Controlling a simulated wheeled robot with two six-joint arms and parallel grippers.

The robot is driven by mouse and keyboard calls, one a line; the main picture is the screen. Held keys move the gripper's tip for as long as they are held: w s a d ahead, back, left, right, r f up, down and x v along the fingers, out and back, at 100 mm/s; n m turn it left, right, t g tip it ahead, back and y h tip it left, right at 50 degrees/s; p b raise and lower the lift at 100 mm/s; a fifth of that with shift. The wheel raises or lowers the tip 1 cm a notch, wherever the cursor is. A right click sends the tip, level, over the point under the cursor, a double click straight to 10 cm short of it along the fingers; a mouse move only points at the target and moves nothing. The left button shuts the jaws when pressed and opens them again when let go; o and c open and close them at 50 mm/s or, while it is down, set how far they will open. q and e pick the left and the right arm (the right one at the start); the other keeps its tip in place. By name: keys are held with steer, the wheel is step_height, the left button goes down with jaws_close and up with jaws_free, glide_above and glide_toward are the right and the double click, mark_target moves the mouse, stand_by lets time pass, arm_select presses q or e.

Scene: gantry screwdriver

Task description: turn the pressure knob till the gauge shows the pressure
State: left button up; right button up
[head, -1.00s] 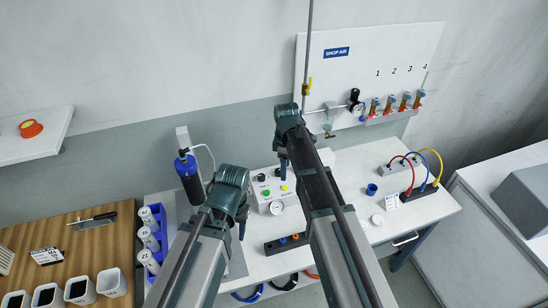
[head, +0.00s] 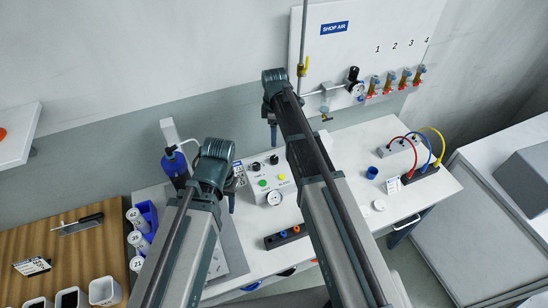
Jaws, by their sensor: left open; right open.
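A white control box (head: 282,182) stands on the white bench, with black knobs (head: 256,167), a green button, a yellow button and a round gauge (head: 274,198) on its front. The gauge reading is too small to tell. Another black knob (head: 352,74) sits above a small gauge (head: 356,89) on the wall panel's air line. My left gripper (head: 232,200) is open, left of the control box, its fingers mostly hidden behind the wrist. My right gripper (head: 272,132) is open above and behind the box, apart from it.
The wall panel (head: 385,32) carries several brass valves (head: 389,83). A dark strip (head: 286,237) with small fittings lies before the box. A blue cup (head: 372,172) and hoses (head: 411,148) are at right.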

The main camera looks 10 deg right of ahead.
mark_target(274, 158)
step_height(274, 158, down, 13)
steer(key=b, duration=1.2)
steer(key=shift+r, duration=0.2)
steer(key=shift+r, duration=0.1)
jaws_close()
